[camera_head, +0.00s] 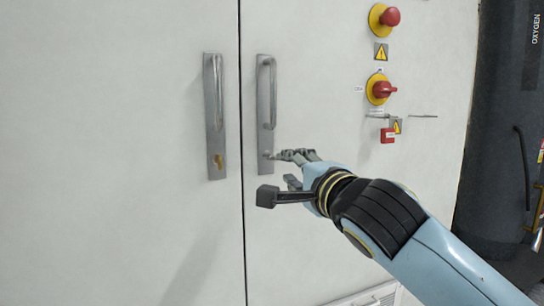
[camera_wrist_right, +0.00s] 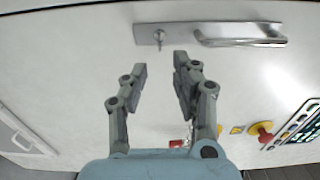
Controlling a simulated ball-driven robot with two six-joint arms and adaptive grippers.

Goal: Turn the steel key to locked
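The steel key (camera_wrist_right: 160,37) sits in the lock at one end of the right door's handle plate (camera_wrist_right: 185,35) in the right wrist view. In the head view, this plate (camera_head: 264,92) stands just right of the door seam, and my right gripper is close to its lower end, so the key is hard to make out there. My right gripper (camera_wrist_right: 160,66) is open and empty, its two fingers apart with the key just beyond the gap between the tips. It shows in the head view (camera_head: 285,167) at the plate's lower right. My left gripper is not in view.
A left door handle plate (camera_head: 214,110) has a brass-coloured key (camera_head: 218,161) low down. A red emergency button (camera_head: 389,17), a red rotary switch (camera_head: 382,89) and a red padlock (camera_head: 388,135) are on the right door. A dark oxygen cylinder (camera_head: 510,120) stands far right.

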